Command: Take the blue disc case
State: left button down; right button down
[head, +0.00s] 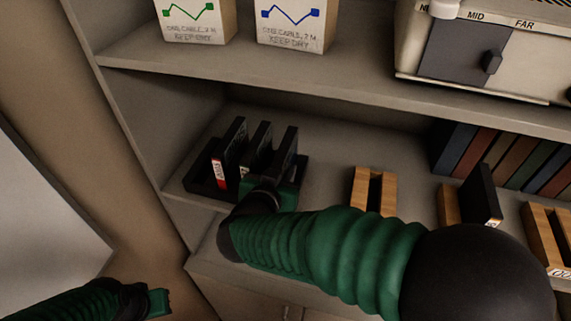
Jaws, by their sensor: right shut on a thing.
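Several dark disc cases stand upright in a black rack (205,188) on the middle shelf. The left case (232,145) has a red label on its spine, and the middle case (258,146) has a pale one. My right gripper (285,188) is at the front of the right case (288,147) and shut on it. Its spine is hidden by the gripper, so I cannot see a blue label. The case is upright and still at the rack. My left gripper (158,302) is low at the lower left, away from the shelf; its jaw opening is unclear.
The upper shelf (330,84) overhangs the rack, carrying two cable boxes (292,25) and a beige machine (480,50).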

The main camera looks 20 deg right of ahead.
jog(key=shift+a, duration=0.3)
pick_arm(q)
jog(key=shift+a, duration=0.25)
